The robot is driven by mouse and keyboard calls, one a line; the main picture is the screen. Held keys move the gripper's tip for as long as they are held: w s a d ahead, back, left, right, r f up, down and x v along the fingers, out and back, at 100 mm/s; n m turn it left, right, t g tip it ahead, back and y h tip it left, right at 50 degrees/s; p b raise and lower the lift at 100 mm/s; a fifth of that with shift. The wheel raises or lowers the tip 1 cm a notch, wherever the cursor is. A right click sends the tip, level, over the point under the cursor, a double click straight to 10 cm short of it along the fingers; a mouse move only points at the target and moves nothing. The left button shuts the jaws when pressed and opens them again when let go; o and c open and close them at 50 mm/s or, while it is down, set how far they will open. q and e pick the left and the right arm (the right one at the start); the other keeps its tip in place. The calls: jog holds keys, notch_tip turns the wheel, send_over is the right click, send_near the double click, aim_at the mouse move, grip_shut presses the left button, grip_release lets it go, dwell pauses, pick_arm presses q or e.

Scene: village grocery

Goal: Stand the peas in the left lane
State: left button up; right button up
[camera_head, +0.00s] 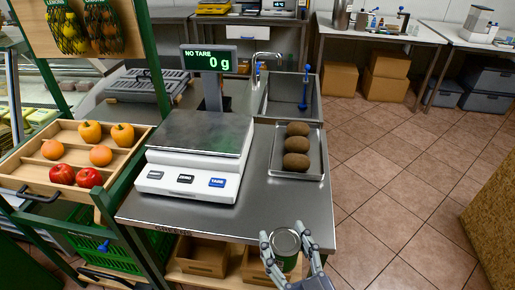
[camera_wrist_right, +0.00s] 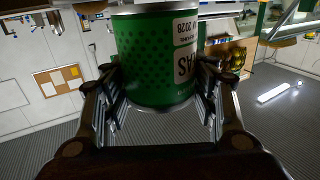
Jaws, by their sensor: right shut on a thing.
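My right gripper (camera_head: 286,238) is shut on a can of peas (camera_head: 287,243) at the front edge of the steel counter. In the right wrist view the can (camera_wrist_right: 155,60) has a green label with dark dots and upside-down lettering ending in "AS", and my fingers press it from both sides. In the head view its round metal lid faces up. I cannot tell whether one of these is the left lane. My left gripper is not in view.
A white scale (camera_head: 188,187) reading 0 g stands on the counter (camera_head: 285,215). A metal tray (camera_head: 275,160) with three brown fruits lies to its right, with a sink (camera_head: 291,97) behind. Tiled floor is clear at right.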

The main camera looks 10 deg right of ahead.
jog(key=d+m+h, duration=0.2)
jog(key=d+h, duration=0.1)
jog(key=d, duration=0.6)
jog(key=shift+s+f, duration=0.25)
jog(key=shift+s, duration=0.2)
